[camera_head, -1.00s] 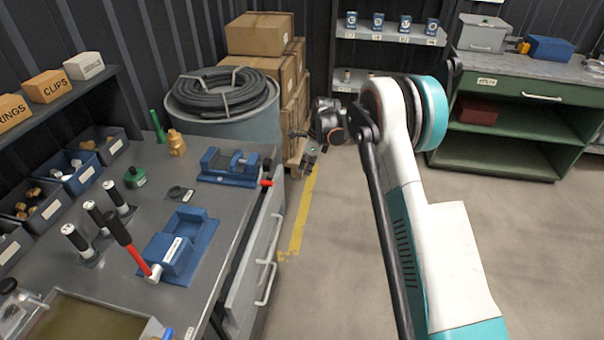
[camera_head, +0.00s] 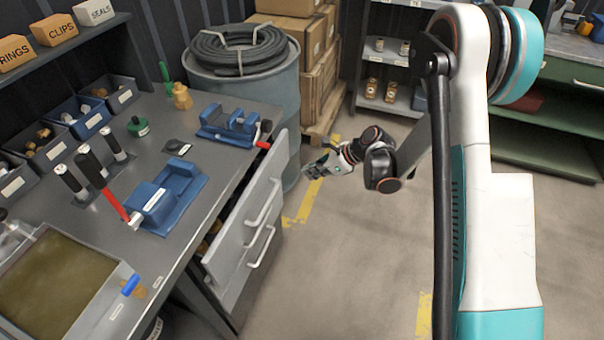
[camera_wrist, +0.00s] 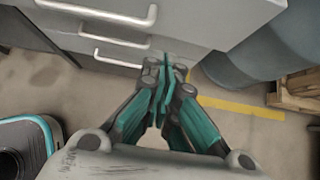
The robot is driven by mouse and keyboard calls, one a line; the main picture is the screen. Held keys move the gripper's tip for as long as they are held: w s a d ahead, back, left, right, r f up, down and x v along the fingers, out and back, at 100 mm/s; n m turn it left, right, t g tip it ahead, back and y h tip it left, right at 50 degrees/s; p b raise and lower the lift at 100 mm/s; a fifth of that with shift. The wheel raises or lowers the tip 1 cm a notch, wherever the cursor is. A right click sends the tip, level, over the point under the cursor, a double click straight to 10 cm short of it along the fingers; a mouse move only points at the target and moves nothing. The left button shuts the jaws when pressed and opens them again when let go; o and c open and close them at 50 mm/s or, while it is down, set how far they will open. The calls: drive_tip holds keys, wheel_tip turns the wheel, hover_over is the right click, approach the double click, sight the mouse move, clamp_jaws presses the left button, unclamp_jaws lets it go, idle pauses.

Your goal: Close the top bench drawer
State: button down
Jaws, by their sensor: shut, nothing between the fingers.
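The top bench drawer (camera_head: 243,224) is pulled out from the grey bench (camera_head: 225,160), with part of its dark inside showing behind its light grey front. Its front and bar handle also show at the top of the wrist view (camera_wrist: 215,16). My gripper (camera_head: 312,169) is shut and empty. In the head view it is to the right of the drawer front, apart from it, pointing left. In the wrist view my gripper's fingertips (camera_wrist: 165,68) point toward the drawer fronts, near their right end. Contact cannot be made out there.
Lower drawers with bar handles (camera_wrist: 112,60) sit below. A blue-grey barrel (camera_head: 262,93) with a coiled hose stands beyond the bench end. A wooden pallet (camera_head: 325,122) is behind. Floor right of the drawers is clear.

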sight(272, 171)
drive_tip(key=w+a+r+b+x, duration=0.1)
drive_tip(key=b+x, duration=0.3)
drive_tip(key=x, duration=0.7)
drive_tip(key=shift+a+r+b, duration=0.2)
drive_tip(key=shift+a+b, duration=0.1)
drive_tip(key=shift+a, duration=0.35)
drive_tip(key=shift+w+a, duration=0.1)
drive_tip(key=a, duration=0.1)
drive_tip(key=w+a, duration=0.1)
drive_tip(key=a, duration=0.2)
drive_tip(key=shift+w+a, duration=0.2)
drive_tip(key=shift+w, duration=0.2)
drive_tip(key=shift+r, duration=0.1)
drive_tip(key=shift+d, duration=0.1)
